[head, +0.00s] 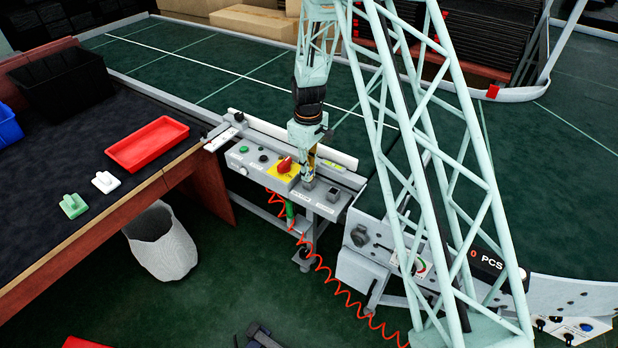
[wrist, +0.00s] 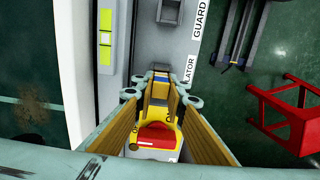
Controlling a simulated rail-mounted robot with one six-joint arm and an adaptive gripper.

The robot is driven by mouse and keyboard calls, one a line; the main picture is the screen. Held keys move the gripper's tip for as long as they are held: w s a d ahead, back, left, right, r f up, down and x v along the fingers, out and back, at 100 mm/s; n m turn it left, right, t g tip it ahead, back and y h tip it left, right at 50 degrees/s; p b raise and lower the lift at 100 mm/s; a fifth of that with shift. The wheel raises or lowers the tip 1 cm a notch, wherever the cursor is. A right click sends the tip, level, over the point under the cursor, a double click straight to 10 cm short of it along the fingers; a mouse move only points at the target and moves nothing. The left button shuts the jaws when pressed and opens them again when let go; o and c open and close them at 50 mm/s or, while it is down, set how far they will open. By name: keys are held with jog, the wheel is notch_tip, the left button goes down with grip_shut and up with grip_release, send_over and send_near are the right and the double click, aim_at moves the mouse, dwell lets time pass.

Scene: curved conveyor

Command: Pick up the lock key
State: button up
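The control box (head: 262,165) carries a red rotary switch (head: 284,165) on a yellow plate, and two small dark lock sockets. My gripper (head: 308,178) points down over the socket beside the red switch. In the wrist view my gripper (wrist: 160,100) has its two padded fingers apart. A small block with yellow, brown and blue parts (wrist: 159,87), which looks like the lock key, shows between the fingertips beside the "...LATOR" label. I see no clear contact. The red switch (wrist: 155,136) shows nearer the picture's bottom. The other lock socket (wrist: 173,11) is empty near the GUARD label.
The conveyor (head: 575,293) curves off right. A red stool (wrist: 287,113) shows in the wrist view.

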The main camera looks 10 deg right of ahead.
jog(key=shift+r, duration=0.2)
jog(key=shift+c, duration=0.2)
jog(key=shift+r+p, duration=0.8)
jog(key=shift+r, duration=4.05)
